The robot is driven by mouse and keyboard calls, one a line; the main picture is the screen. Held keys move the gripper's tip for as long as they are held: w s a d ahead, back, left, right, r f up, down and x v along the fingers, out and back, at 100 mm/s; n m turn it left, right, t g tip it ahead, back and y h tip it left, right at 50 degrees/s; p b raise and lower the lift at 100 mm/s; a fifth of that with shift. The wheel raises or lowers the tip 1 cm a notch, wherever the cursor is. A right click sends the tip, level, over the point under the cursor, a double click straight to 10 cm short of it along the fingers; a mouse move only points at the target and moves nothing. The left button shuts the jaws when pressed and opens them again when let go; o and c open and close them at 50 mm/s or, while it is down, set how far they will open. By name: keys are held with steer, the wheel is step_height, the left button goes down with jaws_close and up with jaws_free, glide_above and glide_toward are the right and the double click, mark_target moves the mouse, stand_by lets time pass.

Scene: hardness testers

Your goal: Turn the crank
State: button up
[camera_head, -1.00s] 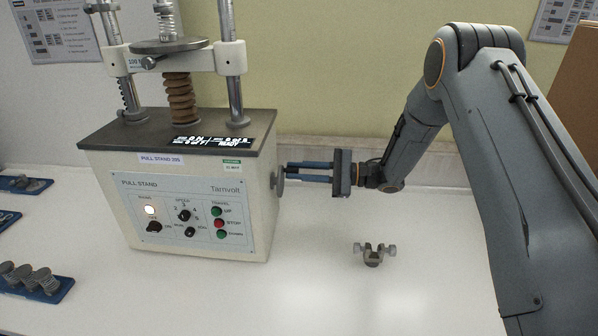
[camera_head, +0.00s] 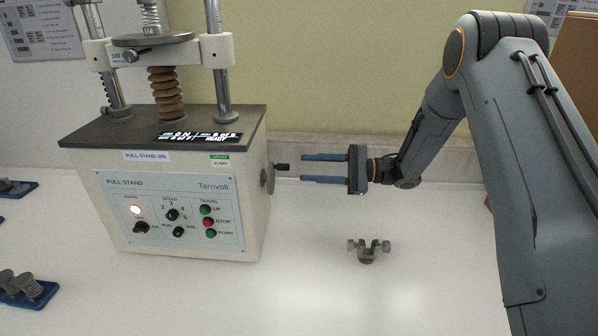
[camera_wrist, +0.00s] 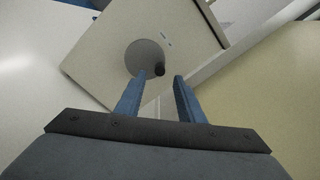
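The crank is a grey disc (camera_head: 267,178) on the right side of the pull stand (camera_head: 180,190), with a short black handle (camera_head: 282,167) sticking out to the right. In the wrist view the disc (camera_wrist: 145,57) faces me, and the dark handle knob (camera_wrist: 159,69) lies near its lower right edge. My gripper (camera_head: 303,168) is open and empty, its two blue fingers one above the other. The fingertips stop a little right of the handle, with a small gap. In the wrist view the fingertips (camera_wrist: 160,80) are to either side of the knob.
A small grey metal clamp (camera_head: 368,250) lies on the white table below my gripper. Blue trays with grey parts (camera_head: 24,288) are at the left. A wall stands behind the pull stand.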

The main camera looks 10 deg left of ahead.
steer(key=shift+d, duration=0.75)
